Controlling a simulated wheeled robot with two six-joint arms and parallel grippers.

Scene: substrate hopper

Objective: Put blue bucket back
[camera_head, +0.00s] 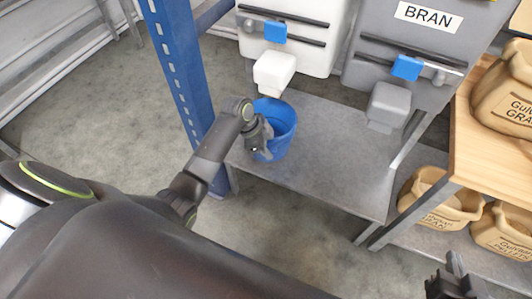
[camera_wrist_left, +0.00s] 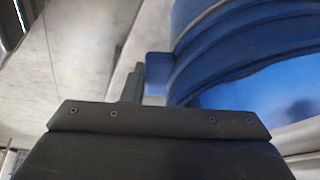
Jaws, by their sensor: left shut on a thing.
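The blue bucket (camera_head: 283,116) stands upright at the left end of the grey metal shelf, below the spout of the white hopper. My left gripper (camera_head: 262,150) is at its near left side and is shut on it; the arm hides part of the bucket. In the left wrist view the bucket's ribbed blue wall (camera_wrist_left: 240,45) fills the right side, and a blue tab reaches the fingers of my left gripper (camera_wrist_left: 138,82). My right gripper (camera_head: 455,278) is at the lower right, apart from everything; its fingers are too small to judge.
The white hopper (camera_head: 290,50) and grey BRAN hopper (camera_head: 400,60) hang over the grey shelf (camera_head: 335,165), whose right part is bare. A blue upright post (camera_head: 172,60) stands to the left. Tan feed scoops or sacks (camera_head: 440,195) sit on wooden and lower shelves at right.

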